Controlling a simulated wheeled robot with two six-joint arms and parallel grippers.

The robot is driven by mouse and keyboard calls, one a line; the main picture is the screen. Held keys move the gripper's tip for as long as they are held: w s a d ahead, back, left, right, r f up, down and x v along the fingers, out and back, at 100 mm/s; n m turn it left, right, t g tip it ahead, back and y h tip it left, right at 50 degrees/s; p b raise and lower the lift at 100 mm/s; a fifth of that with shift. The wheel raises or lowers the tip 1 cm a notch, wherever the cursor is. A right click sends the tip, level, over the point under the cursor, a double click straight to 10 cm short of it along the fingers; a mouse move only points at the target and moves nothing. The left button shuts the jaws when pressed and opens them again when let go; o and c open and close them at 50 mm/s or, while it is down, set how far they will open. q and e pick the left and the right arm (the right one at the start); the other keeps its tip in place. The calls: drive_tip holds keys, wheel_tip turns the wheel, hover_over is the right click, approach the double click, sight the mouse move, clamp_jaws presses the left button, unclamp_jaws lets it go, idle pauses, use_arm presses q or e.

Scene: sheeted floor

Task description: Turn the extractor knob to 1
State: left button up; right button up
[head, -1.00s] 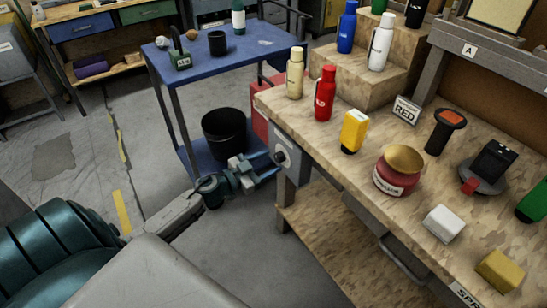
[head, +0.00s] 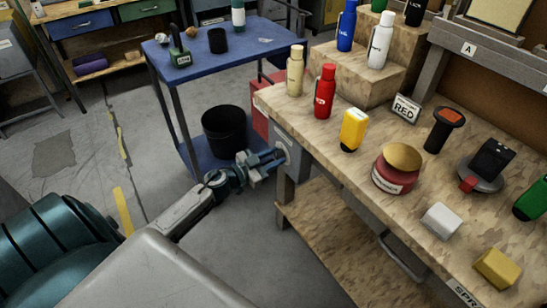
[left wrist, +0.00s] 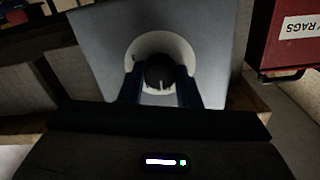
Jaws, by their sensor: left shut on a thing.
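The extractor knob (left wrist: 160,74) is a dark round knob with a pale pointer line on a light round dial (left wrist: 160,42). The dial is on a grey box (left wrist: 95,40) at the end of the workbench, which also shows in the head view (head: 291,163). My left gripper (head: 277,158) reaches the box face from the left. In the left wrist view its two fingers (left wrist: 160,82) stand on either side of the knob, shut on it. The dial's numbers are too small to read. My right gripper is not in view.
The workbench (head: 330,135) holds several bottles, a yellow container (head: 353,130) and a red jar (head: 395,170). A blue cart (head: 265,30) with a black bucket (head: 223,132) stands behind my left arm. A red box marked RAGS (left wrist: 285,45) is beside the grey box.

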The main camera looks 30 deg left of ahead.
use_arm(q)
drive_tip(key=shift+r+m+p, duration=0.1)
drive_tip(key=shift+m+p, duration=0.2)
drive_tip(key=shift+m, duration=1.7)
drive_tip(key=shift+m+p, duration=0.3)
drive_tip(key=shift+m, duration=1.5)
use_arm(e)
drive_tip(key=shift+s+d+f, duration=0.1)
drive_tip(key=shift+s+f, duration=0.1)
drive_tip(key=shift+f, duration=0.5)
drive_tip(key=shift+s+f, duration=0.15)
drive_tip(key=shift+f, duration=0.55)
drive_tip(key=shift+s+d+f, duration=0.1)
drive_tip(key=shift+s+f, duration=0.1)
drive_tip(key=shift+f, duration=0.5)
use_arm(q)
drive_tip(key=o, duration=1)
